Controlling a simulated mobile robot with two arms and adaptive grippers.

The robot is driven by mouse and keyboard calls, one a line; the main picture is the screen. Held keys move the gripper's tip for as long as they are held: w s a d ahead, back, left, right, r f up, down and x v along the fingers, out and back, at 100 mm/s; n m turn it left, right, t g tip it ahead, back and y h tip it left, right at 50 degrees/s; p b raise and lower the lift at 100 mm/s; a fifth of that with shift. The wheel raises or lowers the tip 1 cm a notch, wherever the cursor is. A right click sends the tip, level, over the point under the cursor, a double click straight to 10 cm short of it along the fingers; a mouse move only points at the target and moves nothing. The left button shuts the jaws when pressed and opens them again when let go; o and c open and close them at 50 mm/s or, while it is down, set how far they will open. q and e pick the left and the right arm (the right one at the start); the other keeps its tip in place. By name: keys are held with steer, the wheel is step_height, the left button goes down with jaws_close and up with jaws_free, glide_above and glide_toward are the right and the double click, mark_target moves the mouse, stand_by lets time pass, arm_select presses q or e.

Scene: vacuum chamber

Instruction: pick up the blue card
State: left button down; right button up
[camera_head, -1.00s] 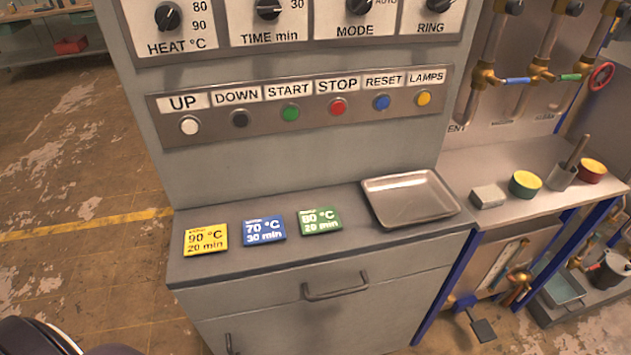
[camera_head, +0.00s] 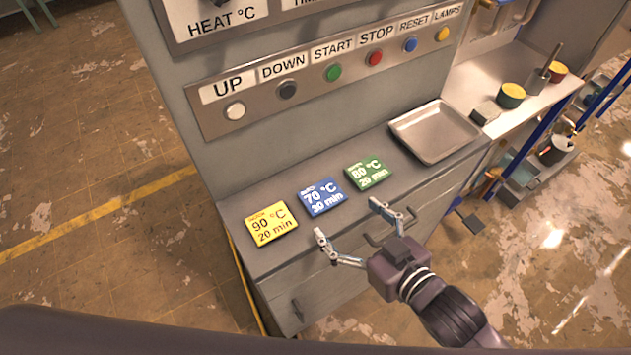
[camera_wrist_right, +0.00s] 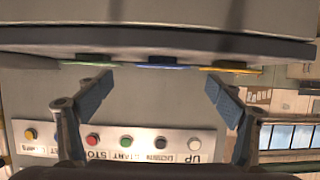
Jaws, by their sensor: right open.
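The blue card (camera_head: 321,197), marked 70 °C 30 min, lies flat on the grey cabinet top (camera_head: 262,193), between a yellow card (camera_head: 271,224) on its left and a green card (camera_head: 368,171) on its right. My right gripper (camera_head: 353,220) is open and empty at the cabinet's front edge, in front of the blue card and apart from it. In the right wrist view the edge of the blue card (camera_wrist_right: 169,66) shows between the two spread fingers. The yellow and green card edges show to either side. My left gripper is not in view.
A metal tray (camera_head: 435,132) stands right of the cards. Behind them rises the control panel with a row of buttons (camera_head: 333,72). A drawer handle (camera_head: 374,240) sits below my right gripper. A side bench (camera_head: 520,112) holds small containers.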

mark_target(322, 195)
steer(key=shift+w+a+f, duration=0.1)
steer(key=shift+w+a, duration=0.8)
steer(key=shift+w, duration=0.05)
steer(key=shift+w+a+p, duration=0.15)
steer(key=shift+a+p, duration=0.05)
steer(key=shift+p, duration=0.1)
steer(key=p+x, duration=0.1)
steer(key=x, duration=0.1)
steer(key=shift+w+a, duration=0.15)
steer(key=shift+w, duration=0.2)
steer(key=shift+x, duration=1.05)
steer(key=shift+a+f, duration=0.1)
steer(key=shift+f, duration=0.1)
steer(key=c, duration=1)
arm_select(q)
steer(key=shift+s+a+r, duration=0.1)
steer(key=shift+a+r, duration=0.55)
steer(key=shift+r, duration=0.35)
arm_select(e)
steer(key=shift+c, duration=0.8)
steer(key=shift+r, duration=0.1)
